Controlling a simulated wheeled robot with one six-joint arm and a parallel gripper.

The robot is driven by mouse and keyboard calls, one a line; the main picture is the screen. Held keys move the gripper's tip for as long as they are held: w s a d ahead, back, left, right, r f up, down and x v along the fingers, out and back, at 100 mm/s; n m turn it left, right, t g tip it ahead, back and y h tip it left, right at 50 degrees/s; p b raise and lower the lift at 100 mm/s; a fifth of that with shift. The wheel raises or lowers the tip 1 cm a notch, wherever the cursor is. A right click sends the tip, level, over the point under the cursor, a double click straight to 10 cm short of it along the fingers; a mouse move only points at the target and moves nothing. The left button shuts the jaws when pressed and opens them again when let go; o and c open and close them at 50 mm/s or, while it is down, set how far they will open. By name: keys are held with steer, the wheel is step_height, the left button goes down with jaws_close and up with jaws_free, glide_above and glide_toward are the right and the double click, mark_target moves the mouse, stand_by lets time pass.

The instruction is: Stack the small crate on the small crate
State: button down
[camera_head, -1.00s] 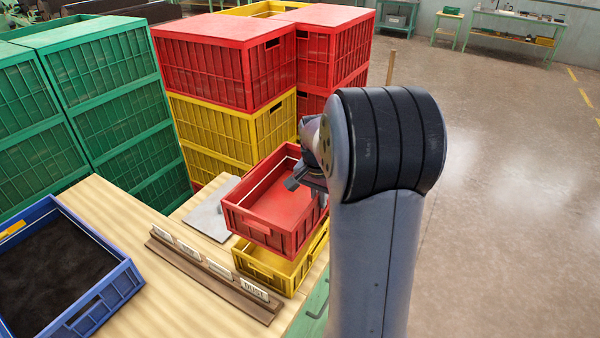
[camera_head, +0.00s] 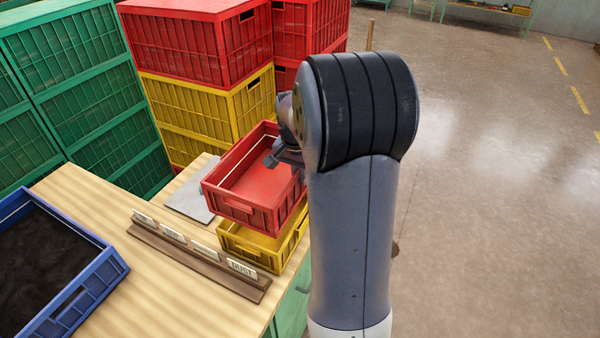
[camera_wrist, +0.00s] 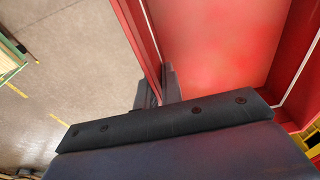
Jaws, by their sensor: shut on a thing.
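The small red crate (camera_head: 262,186) is empty and hangs over the small yellow crate (camera_head: 240,249) on the wooden bench, looking slightly tilted. Part of the yellow crate's inside shows below it, so the two look apart at the front; the far side is hidden. My gripper (camera_head: 290,160) is shut on the red crate's right wall, partly hidden by my arm. In the wrist view the gripper (camera_wrist: 160,88) grips the wall of the red crate (camera_wrist: 215,45), and a bit of the yellow crate (camera_wrist: 311,139) shows at the lower right.
A blue crate (camera_head: 75,307) with dark contents stands at the left of the bench. A wooden label rail (camera_head: 195,262) runs in front of the yellow crate. A grey plate (camera_head: 190,205) lies behind. Tall green (camera_head: 85,95) and red and yellow stacks stand behind. Open floor lies right.

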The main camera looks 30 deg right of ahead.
mark_target(300, 198)
steer(key=shift+f+b, duration=2.25)
steer(key=shift+f, duration=1.5)
steer(key=c, duration=1.5)
jaws_free()
steer(key=shift+b, duration=0.3)
steer(key=r, duration=0.7)
steer(key=a+r, duration=0.1)
steer(key=r, duration=0.2)
steer(key=shift+s+r+b, duration=0.35)
steer(key=shift+s+r, duration=0.05)
steer(key=shift+f, duration=0.15)
